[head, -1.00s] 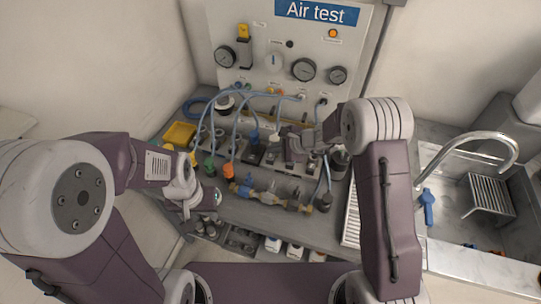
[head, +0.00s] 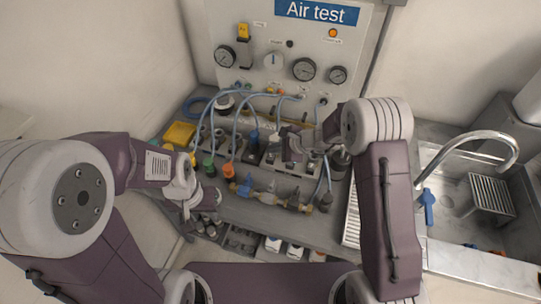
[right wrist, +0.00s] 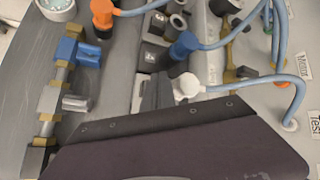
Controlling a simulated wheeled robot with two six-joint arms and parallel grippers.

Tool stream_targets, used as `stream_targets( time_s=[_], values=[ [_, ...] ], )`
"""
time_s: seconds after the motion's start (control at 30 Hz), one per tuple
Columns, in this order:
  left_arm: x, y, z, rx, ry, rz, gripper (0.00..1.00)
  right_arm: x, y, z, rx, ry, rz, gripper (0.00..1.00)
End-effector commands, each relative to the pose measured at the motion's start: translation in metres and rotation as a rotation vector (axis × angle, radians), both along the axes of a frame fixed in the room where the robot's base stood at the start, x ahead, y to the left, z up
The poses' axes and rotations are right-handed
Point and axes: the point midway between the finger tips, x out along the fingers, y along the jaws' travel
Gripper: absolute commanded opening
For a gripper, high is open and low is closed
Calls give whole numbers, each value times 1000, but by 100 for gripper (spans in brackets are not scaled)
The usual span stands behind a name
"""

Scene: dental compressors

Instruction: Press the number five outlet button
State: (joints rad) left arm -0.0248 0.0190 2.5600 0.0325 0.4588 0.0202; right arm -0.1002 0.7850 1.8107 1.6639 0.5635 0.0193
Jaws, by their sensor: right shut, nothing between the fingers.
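The outlet block (head: 262,160), with dark square buttons and hose fittings, sits on the bench below the panel. In the right wrist view, dark labelled buttons (right wrist: 150,54) stand in a row beside a blue hose fitting (right wrist: 184,44); their numbers are too small to read surely. My right gripper (head: 288,150) is shut and empty over the right part of the block, and its tip (right wrist: 158,92) is close to the buttons. Contact cannot be told; my wrist hides part of the row. My left gripper (head: 208,205) hangs at the bench's front left, away from the buttons; its jaws are unclear.
Blue hoses (head: 237,97) arch over the block from the Air test panel (head: 285,45). A brass and blue valve line (head: 270,195) lies in front. A yellow bin (head: 180,134) is at left, a sink (head: 460,190) at right.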

Motion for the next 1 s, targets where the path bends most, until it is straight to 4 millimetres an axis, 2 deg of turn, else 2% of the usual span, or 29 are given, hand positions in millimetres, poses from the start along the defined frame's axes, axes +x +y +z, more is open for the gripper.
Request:
stream_targets(
  time_s=[0.23, 1.0],
  values=[
    [0, 0, -13, 0, 0, 0, 36, 0, 0, -9, 1, 0, -1, 0],
    [0, 0, -17, 0, 0, 0, 36, 0, 0, -12, 0, 0, 0, 0]
  ],
)
